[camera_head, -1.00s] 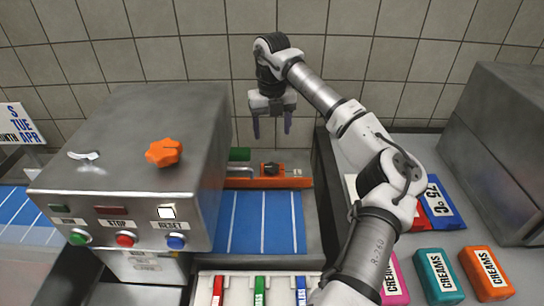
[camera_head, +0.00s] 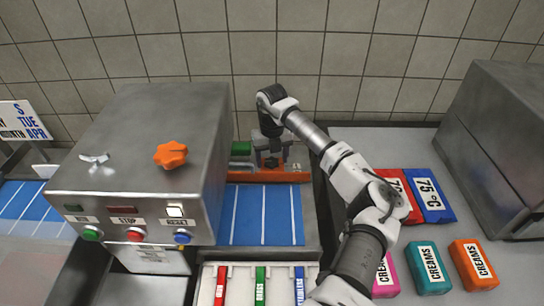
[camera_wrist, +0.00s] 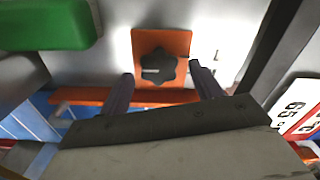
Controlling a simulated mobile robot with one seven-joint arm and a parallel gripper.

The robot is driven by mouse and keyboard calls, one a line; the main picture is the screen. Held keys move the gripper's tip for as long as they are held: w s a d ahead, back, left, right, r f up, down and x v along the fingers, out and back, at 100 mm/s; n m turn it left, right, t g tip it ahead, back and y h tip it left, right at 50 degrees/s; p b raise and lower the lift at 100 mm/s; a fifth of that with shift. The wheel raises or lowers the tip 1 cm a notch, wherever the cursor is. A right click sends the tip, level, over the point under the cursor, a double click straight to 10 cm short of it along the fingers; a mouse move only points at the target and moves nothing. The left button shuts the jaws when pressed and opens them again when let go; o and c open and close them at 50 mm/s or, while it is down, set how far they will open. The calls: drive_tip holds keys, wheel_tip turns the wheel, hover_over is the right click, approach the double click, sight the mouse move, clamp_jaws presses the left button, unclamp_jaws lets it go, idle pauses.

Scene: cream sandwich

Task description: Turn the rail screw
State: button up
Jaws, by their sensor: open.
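The rail screw (camera_wrist: 158,67) is a dark, lobed knob with a light slot mark on an orange plate (camera_wrist: 178,42) in the wrist view. An orange rail (camera_wrist: 80,96) runs below it. In the head view, the orange rail (camera_head: 268,177) crosses the far end of the blue belt (camera_head: 262,225), and my arm hides most of the screw. My gripper (camera_wrist: 161,71) is open, one dark finger on each side of the knob in the wrist view. I cannot tell whether the fingers touch it. In the head view, my gripper (camera_head: 271,162) is low over the rail.
A green block (camera_head: 241,148) is close on the left. A steel machine (camera_head: 150,135) with buttons and an orange knob (camera_head: 171,154) stands left. A dark wall (camera_head: 322,190) borders the belt on the right. Several coloured packs, including a teal pack (camera_head: 427,268), lie on the right counter.

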drive_tip(key=shift+c, duration=0.4)
drive_tip(key=c, duration=0.9)
